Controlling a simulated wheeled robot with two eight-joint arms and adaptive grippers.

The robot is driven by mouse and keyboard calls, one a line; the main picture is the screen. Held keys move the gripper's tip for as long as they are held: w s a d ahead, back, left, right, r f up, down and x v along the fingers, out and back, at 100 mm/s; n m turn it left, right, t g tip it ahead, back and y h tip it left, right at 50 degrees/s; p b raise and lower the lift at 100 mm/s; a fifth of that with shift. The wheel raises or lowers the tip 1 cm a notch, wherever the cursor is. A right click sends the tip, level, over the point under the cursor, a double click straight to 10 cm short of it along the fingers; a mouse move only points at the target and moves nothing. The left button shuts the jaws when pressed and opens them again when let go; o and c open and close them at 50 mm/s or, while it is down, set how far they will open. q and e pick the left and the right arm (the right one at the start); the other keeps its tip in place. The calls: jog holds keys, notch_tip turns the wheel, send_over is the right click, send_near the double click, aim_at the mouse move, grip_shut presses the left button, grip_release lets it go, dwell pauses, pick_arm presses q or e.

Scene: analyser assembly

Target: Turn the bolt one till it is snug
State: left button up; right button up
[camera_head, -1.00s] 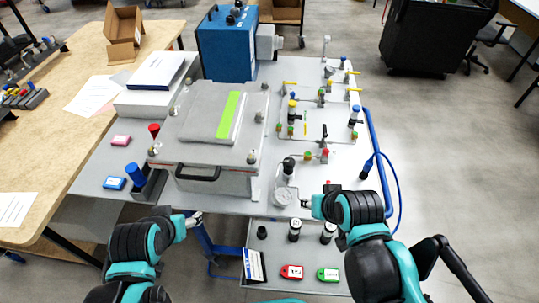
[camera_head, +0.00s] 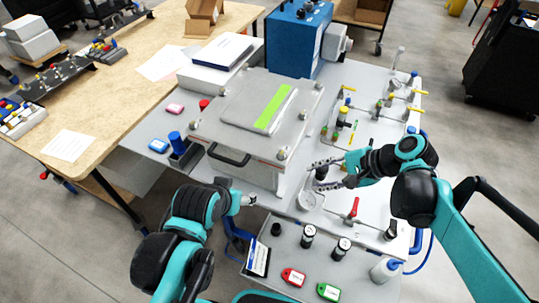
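The grey metal box (camera_head: 230,175) has a flat lid with a green stripe (camera_head: 276,110). Small bolt-like fasteners sit at the lid's corners, at the front right (camera_head: 281,154), left (camera_head: 195,124) and back right (camera_head: 318,87); which is bolt one I cannot tell. My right gripper (camera_head: 322,174) is right of the box, its two fingers spread on either side of a dark upright fitting (camera_head: 321,172). Contact with the fitting cannot be made out. My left gripper (camera_head: 248,200) is low in front of the box, away from the bolts; its fingers are too small to read.
A round gauge (camera_head: 310,200) and a red-handled valve (camera_head: 352,210) lie close to my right gripper. A lower shelf holds black-capped cylinders (camera_head: 308,236), a red tag (camera_head: 293,277) and a green tag (camera_head: 328,291). A blue unit (camera_head: 294,42) stands behind the box.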

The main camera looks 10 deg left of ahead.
aim_at(267, 159)
jog(key=w+a+r+m+g+y, duration=0.1)
jog(key=w+a+m+g+y, duration=0.25)
jog(key=w+g+y, duration=0.4)
jog(key=shift+m+y, duration=0.45)
jog(key=b+x, duration=0.1)
jog(key=x, duration=0.3)
jog(key=b+x, duration=0.1)
jog(key=x, duration=0.3)
jog(key=s+b+x, duration=0.1)
jog(key=x, duration=0.3)
jog(key=shift+d+r, duration=0.15)
grip_shut()
